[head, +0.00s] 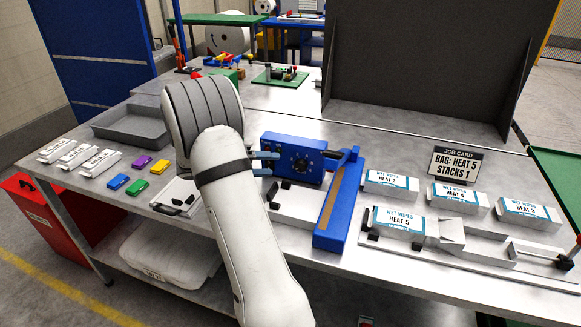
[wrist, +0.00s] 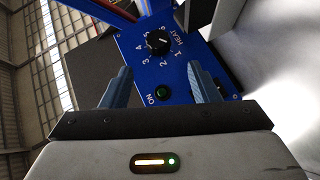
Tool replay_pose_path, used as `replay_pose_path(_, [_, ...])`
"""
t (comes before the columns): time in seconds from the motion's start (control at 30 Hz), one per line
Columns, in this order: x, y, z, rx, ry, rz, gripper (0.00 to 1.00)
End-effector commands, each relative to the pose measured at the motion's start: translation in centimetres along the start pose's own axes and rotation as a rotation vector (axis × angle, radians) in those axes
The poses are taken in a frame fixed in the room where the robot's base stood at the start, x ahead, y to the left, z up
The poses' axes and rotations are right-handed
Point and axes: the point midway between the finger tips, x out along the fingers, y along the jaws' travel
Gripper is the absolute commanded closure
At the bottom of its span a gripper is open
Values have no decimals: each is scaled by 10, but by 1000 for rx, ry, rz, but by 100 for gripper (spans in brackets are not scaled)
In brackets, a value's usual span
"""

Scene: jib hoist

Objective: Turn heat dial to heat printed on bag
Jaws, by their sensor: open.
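The heat dial is a black knob (wrist: 158,41) on a blue sealer panel, with numbers around it and HEAT printed beside it. It also shows in the head view (head: 302,163). A pale mark is on the knob, but I cannot tell surely which number it points to. My gripper (wrist: 157,72) is open and empty, its blue fingers short of the dial and apart from it. In the head view my gripper (head: 264,163) is just left of the panel. The bag (head: 398,222) printed HEAT 5 lies at the front right; the job card (head: 455,163) reads BAG: HEAT 5, STACKS 1.
A green ON button (wrist: 162,92) sits below the dial, between the fingers in the wrist view. The blue sealer arm (head: 340,200) stands to the right. A grey tray (head: 130,128) is at the left.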

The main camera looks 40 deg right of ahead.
Motion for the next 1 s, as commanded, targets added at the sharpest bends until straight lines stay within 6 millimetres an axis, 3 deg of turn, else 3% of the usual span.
replay_pose_path(0.53, [70,1,8,-24,-34,18,45])
replay_pose_path(0.93, [79,1,8,-23,-31,17,45])
replay_pose_path(1.0, [79,1,8,-23,-31,17,51])
